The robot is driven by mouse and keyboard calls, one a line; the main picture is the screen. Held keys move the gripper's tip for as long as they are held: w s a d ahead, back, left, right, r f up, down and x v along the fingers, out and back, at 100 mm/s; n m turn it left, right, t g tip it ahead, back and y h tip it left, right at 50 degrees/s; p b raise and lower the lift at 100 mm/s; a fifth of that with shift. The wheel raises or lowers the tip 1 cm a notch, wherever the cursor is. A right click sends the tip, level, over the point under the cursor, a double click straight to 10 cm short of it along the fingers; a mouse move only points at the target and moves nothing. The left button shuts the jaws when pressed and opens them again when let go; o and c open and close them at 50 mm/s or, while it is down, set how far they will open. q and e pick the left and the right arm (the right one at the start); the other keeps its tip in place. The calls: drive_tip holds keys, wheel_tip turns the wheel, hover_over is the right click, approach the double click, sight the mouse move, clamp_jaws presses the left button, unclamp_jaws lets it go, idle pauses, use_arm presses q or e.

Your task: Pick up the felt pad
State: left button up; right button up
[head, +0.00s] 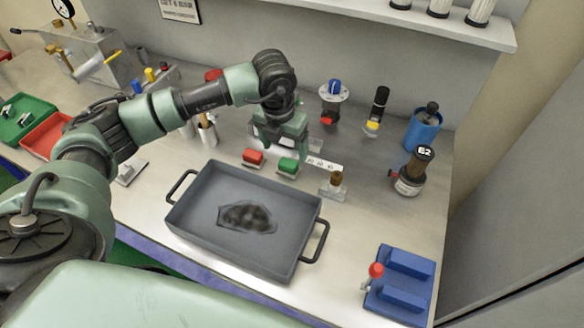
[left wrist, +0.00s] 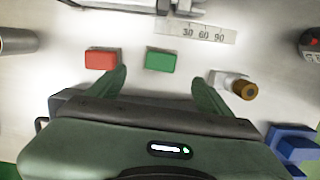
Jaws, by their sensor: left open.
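My left gripper (head: 284,148) hangs over the back of the bench, behind the grey tray (head: 183,215). It is open, and nothing shows between its fingers in the left wrist view (left wrist: 161,84). A dark mottled patch (head: 246,216) lies flat on the tray floor; I cannot tell whether it is the felt pad. A red block (head: 253,157) and a green block (head: 288,166) sit behind the tray. The red block (left wrist: 101,58) and green block (left wrist: 161,60) also show beyond the fingertips in the left wrist view. My right gripper is not in view.
A scale strip (head: 322,163) and a brown-knobbed fitting (head: 335,185) lie right of the green block. Bare bench lies between tray and fixture.

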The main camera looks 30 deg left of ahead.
sight(288, 162)
use_arm(q)
drive_tip(key=f, duration=0.1)
drive_tip(key=w+f+p, duration=0.1)
drive_tip(key=f, duration=0.1)
drive_tip(key=shift+w, duration=0.15)
drive_tip(key=shift+f, duration=0.3)
drive_tip(key=f+p, duration=0.2)
drive_tip(key=f, duration=0.2)
drive_tip(key=shift+w+f+p, duration=0.2)
drive_tip(key=shift+p, duration=0.15)
drive_tip(key=shift+w+f, duration=0.15)
drive_tip(key=shift+f, duration=0.15)
drive_tip(key=c, duration=1.5)
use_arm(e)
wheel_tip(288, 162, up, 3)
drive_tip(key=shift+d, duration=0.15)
use_arm(q)
drive_tip(key=shift+o, duration=0.2)
drive_tip(key=shift+r, duration=0.2)
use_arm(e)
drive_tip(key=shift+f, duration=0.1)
use_arm(q)
drive_tip(key=shift+r+b, duration=0.35)
drive_tip(key=shift+r, duration=0.25)
wheel_tip(288, 162, up, 19)
drive_tip(key=b, duration=0.5)
drive_tip(key=shift+f, duration=0.2)
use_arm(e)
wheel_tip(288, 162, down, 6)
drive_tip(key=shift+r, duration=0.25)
